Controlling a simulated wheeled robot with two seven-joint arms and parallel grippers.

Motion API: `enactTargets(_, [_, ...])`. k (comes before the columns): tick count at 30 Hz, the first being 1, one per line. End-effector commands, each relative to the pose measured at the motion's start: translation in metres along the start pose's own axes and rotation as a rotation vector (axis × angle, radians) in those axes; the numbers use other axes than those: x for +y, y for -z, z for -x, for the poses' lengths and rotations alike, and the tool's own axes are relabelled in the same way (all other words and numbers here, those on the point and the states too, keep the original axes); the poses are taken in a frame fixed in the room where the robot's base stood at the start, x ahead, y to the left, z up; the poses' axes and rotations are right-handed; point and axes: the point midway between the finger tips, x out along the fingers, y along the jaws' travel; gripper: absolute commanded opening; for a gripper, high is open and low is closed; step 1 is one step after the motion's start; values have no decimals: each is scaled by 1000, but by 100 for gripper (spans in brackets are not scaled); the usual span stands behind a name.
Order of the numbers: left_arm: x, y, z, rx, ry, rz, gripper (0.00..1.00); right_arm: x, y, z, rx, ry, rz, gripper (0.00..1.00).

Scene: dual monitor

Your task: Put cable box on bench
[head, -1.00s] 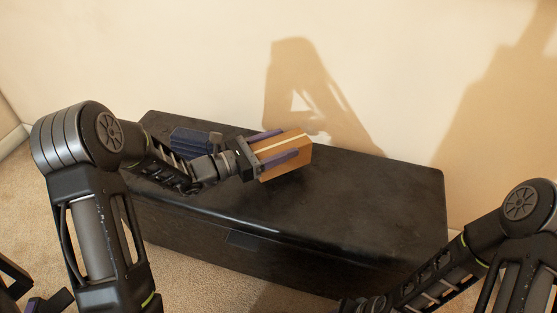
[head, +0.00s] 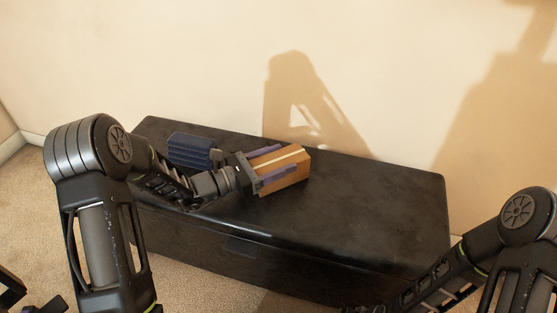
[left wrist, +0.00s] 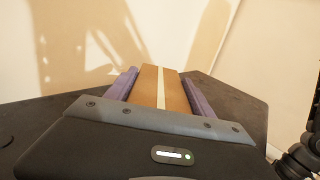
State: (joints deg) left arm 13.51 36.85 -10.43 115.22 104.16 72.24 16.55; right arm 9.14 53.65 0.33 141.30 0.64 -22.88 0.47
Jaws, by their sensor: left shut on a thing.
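The cable box, a brown cardboard box (head: 291,174) with a pale stripe along its top, is between the purple fingers of my left gripper (head: 272,171). The gripper is shut on it. The box is over the middle of the black bench (head: 370,210), low at its top; I cannot tell whether it touches. In the left wrist view the box (left wrist: 160,88) lies between both fingers, its far end toward the wall. My right arm is at the lower right of the head view, its gripper not visible.
A dark blue ribbed object (head: 192,150) lies on the bench's back left, close behind my left wrist. The bench's right half is bare. A cream wall (head: 200,60) stands behind the bench. Beige carpet (head: 25,190) is at the left.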

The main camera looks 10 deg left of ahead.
Motion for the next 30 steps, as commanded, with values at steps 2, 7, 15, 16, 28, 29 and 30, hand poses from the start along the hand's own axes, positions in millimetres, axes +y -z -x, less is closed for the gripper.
enactTargets(2, [0,1,0,0,0,0,67,0,0,-1,0,0,0,36])
enactTargets(7, [0,1,0,1,0,0,80,0,0,0,0,0,0,36])
enactTargets(15, [0,0,0,0,0,0,83,0,0,0,0,0,0,36])
enactTargets(16, [0,0,0,0,0,0,83,0,0,0,0,0,0,36])
enactTargets(28, [2,-4,47,2,-5,1,83,-5,-1,16,-7,0,1,36])
enactTargets(29, [2,-4,54,2,-5,1,83,-6,-1,18,-7,0,1,36])
enactTargets(30, [1,-4,62,2,-5,2,83,-6,-1,20,-8,0,1,36])
